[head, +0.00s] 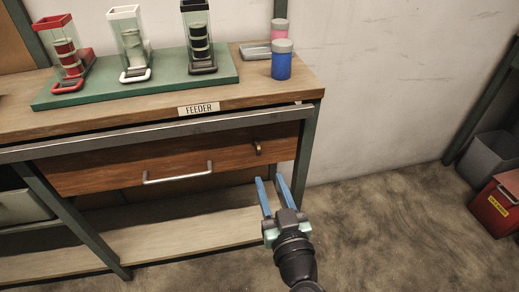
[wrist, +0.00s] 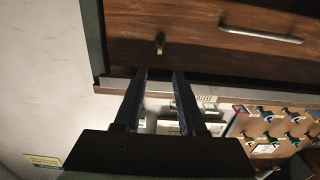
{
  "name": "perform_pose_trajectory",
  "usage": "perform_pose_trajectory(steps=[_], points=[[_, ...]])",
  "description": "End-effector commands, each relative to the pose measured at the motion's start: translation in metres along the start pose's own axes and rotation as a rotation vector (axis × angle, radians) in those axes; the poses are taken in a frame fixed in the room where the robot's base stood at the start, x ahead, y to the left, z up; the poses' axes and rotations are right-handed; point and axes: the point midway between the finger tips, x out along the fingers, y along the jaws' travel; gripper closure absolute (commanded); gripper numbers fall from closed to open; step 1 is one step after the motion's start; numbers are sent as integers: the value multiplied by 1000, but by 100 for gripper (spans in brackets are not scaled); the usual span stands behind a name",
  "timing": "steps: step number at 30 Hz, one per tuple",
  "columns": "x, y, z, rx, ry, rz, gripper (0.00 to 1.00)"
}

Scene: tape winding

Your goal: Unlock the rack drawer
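The wooden rack drawer (head: 110,170) sits shut under the bench top, with a silver bar handle (head: 178,174) on its front. A small dark latch (head: 258,148) is at the right end of the drawer front. My gripper (head: 271,179) has two blue fingers spread apart with nothing between them. It is in front of and a little below the latch in the head view. In the wrist view, which looks upside down, the latch (wrist: 159,42) shows just beyond the fingertips (wrist: 160,73), apart from them. The handle (wrist: 262,33) is to its right there.
The bench (head: 225,98) bears a green tray (head: 160,87) with several feeders and a blue jar (head: 281,65). A green bench leg (head: 304,150) stands right of the drawer. A red bin (head: 495,205) is at the far right. The floor between is clear.

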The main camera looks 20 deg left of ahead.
Motion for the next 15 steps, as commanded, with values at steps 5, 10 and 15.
perform_pose_trajectory(steps=[5, 10, 15], points=[[38, -1, -2, -2, 3, -3, 60], [72, -1, -1, -3, 2, -3, 60], [95, -1, -1, -1, 1, -2, 60]])
